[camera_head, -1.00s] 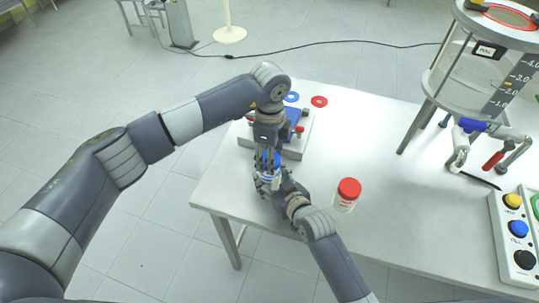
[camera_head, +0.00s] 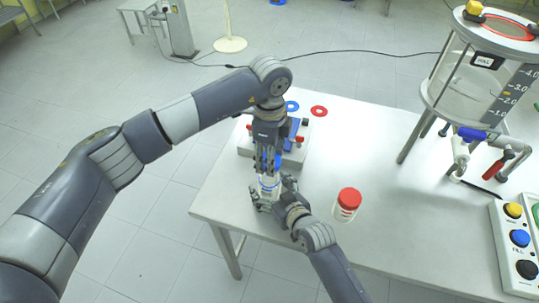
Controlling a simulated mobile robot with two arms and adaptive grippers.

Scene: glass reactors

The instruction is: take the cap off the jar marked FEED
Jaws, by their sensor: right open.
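A small clear jar (camera_head: 268,183) stands near the table's left front edge; its label is too small to read. My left gripper (camera_head: 267,163) points down over it, with its fingers closed around a blue cap (camera_head: 263,161). I cannot tell whether the cap still touches the jar. My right gripper (camera_head: 272,198) is open, low at the jar's front side, and its fingers partly cover the jar's base. A second jar (camera_head: 344,212) with a red cap (camera_head: 350,198) stands upright to the right, apart from both grippers; its label is unreadable here.
Behind the grippers is a grey stand (camera_head: 296,157) with blue and red parts, partly hidden. A glass reactor (camera_head: 465,85) and a button panel (camera_head: 515,245) are at right. The table's middle is clear.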

